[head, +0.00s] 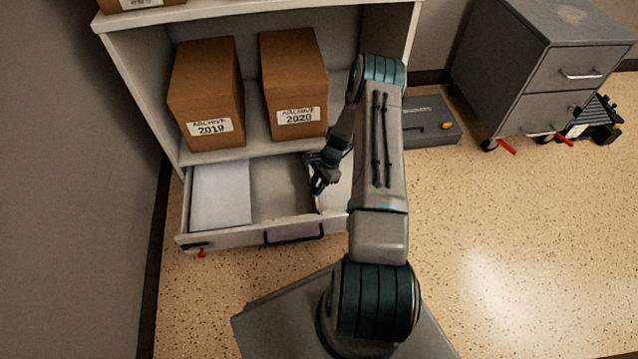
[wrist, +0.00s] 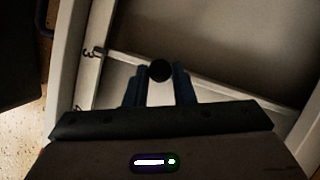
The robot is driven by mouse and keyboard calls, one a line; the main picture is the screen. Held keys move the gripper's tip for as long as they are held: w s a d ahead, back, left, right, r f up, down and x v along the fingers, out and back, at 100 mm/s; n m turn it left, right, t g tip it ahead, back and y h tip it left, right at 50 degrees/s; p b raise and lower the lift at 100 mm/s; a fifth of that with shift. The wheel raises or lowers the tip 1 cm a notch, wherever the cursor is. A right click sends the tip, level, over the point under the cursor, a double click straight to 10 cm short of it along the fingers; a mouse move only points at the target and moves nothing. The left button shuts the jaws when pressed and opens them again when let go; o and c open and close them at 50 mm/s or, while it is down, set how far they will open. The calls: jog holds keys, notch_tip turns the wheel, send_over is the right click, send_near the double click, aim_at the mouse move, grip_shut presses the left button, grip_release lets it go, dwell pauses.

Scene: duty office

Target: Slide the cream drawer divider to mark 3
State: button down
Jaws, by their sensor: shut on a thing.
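The cream drawer divider (wrist: 215,84) crosses the open drawer (head: 282,193) and shows as a pale strip in the wrist view. A dark round knob (wrist: 160,70) stands on it. My gripper (head: 317,185) is down over the right part of the drawer, and in the wrist view (wrist: 158,88) its blue fingers are shut on the knob. Mark 3 (wrist: 88,53) is on the pale drawer rim at upper left of the wrist view. Part of another mark shows lower on the rim.
White paper (head: 220,195) lies in the drawer's left part. Archive boxes (head: 206,95) and (head: 294,80) stand on the shelf above. A grey cabinet (head: 545,75) and a grey case (head: 428,122) stand to the right.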

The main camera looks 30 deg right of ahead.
jog(key=shift+d, duration=0.45)
jog(key=c, duration=1.2)
grip_release()
jog(key=shift+s, duration=0.1)
jog(key=p+v, duration=0.4)
jog(key=v, duration=0.9)
jog(key=shift+r+p, duration=0.35)
jog(key=shift+r, duration=0.05)
